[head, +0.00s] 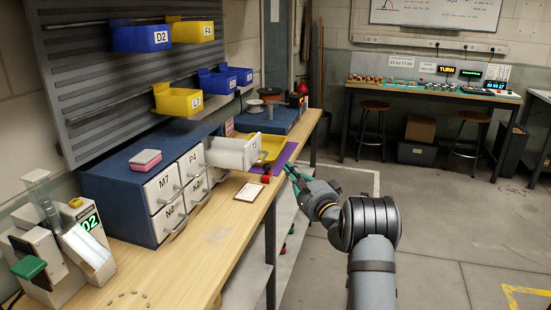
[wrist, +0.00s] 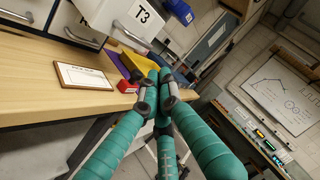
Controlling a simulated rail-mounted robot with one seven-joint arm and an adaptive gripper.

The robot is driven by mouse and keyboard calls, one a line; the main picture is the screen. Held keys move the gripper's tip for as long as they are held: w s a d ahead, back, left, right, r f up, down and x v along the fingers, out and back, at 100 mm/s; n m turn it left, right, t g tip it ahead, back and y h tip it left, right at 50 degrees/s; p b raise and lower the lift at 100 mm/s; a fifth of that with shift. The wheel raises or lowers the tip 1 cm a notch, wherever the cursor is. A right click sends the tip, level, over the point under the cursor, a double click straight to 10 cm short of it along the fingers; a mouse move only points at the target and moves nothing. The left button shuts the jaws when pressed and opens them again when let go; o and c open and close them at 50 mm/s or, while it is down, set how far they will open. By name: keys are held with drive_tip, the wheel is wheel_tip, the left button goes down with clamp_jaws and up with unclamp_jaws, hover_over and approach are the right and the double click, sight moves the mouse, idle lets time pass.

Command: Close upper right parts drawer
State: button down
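The upper right parts drawer (head: 232,153) is white and stands pulled well out of the blue cabinet (head: 118,205), over the bench. In the wrist view its front, labelled T3 (wrist: 142,14), shows at the top, with part of a handle. My gripper (head: 290,170) has teal fingers and is out past the bench's front edge, to the right of the drawer and apart from it. In the wrist view the fingers (wrist: 156,92) come together at the tips with nothing between them. The drawer's inside is mostly hidden.
The other cabinet drawers, such as M7 (head: 163,188) and P4 (head: 191,163), look shut. A framed card (head: 249,192), a small red object (head: 266,178) and a yellow tray (head: 272,147) lie near the open drawer. Blue and yellow bins hang above. The floor at right is clear.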

drive_tip(key=w+a+r+p, duration=0.1)
drive_tip(key=w+a, duration=0.2)
drive_tip(key=a, duration=0.2)
drive_tip(key=shift+p, duration=0.3)
drive_tip(key=shift+w+a, duration=0.1)
drive_tip(key=shift+a, duration=0.05)
